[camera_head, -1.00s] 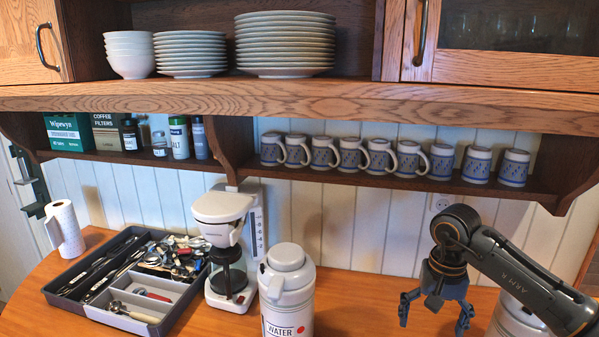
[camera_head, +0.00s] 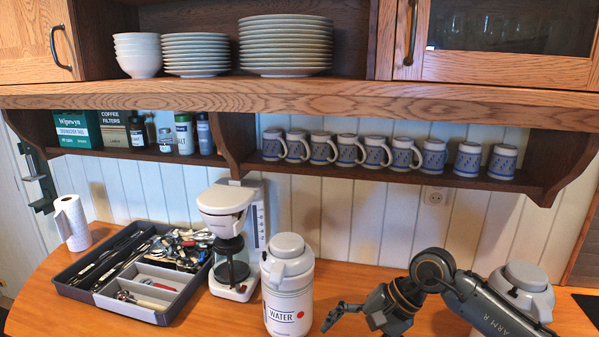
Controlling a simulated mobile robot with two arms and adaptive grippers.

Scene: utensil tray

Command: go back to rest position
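My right gripper (camera_head: 350,325) is low over the wooden counter, right of the white water dispenser (camera_head: 288,290). One dark finger is spread out to the left from the palm, and the other is mostly cut off by the bottom edge of the picture. It looks open, and I see nothing held. My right arm (camera_head: 490,305) comes in from the right, bent at the elbow. My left arm and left gripper are not in view.
The grey utensil tray (camera_head: 135,312) with many utensils sits on the counter (camera_head: 35,300) at left. Beside it stand a coffee maker (camera_head: 228,245) and a paper roll (camera_head: 72,222). A second dispenser (camera_head: 525,290) stands behind my arm. Several mugs (camera_head: 348,150) line the shelf above.

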